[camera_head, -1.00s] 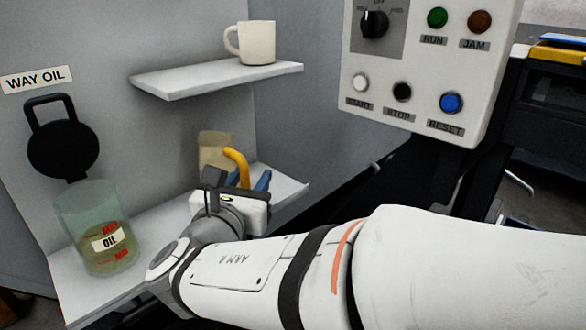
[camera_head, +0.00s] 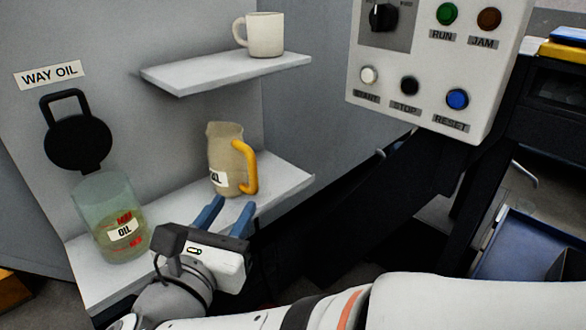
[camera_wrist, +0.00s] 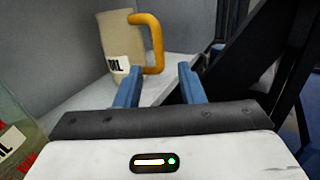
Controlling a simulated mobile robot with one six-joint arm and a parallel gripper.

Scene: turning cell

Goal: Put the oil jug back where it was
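The oil jug (camera_head: 224,160) is a tan jug with a yellow-orange handle (camera_head: 249,168) and a partly visible white label. It stands upright on the lower shelf (camera_head: 285,183), near the back wall. My gripper (camera_head: 227,210) is in front of the jug and a little below its handle, with its blue fingers spread apart and nothing between them. In the wrist view the jug (camera_wrist: 117,42) stands beyond the left finger, and the open gripper (camera_wrist: 158,82) is apart from the handle.
A clear oil reservoir (camera_head: 109,218) with red marks stands left on the lower shelf, under a black lid (camera_head: 77,142) and a WAY OIL sign (camera_head: 50,74). A white mug (camera_head: 265,35) is on the upper shelf (camera_head: 220,75). A control panel (camera_head: 430,75) hangs at right.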

